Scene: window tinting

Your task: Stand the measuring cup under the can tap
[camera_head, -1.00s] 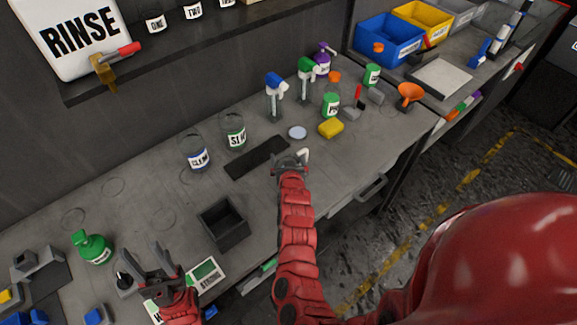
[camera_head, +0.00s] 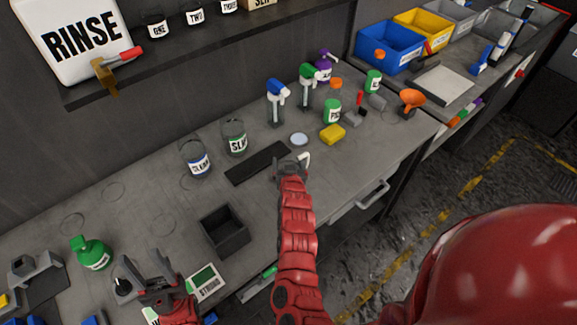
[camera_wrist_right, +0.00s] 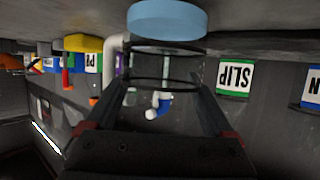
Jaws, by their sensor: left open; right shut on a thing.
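The white can marked RINSE (camera_head: 72,38) stands on the back shelf at the upper left. Its brass tap (camera_head: 104,72) with a red handle sticks out over the shelf's front edge. My right gripper (camera_head: 291,163) is low over the bench, shut on the measuring cup. The cup is clear with dark rings (camera_wrist_right: 167,85) and a white handle (camera_head: 305,157), between the fingers in the right wrist view. The cup is mostly hidden in the head view. My left gripper (camera_head: 148,278) is open and empty over the near left of the bench, far below the tap.
A pale blue disc (camera_head: 299,139) lies just beyond my right gripper. A dark mat (camera_head: 257,163), labelled jars (camera_head: 235,140), spray bottles (camera_head: 276,104) and a yellow sponge (camera_head: 332,134) surround it. A black open box (camera_head: 224,231) stands between my arms. The bench's back left is mostly clear.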

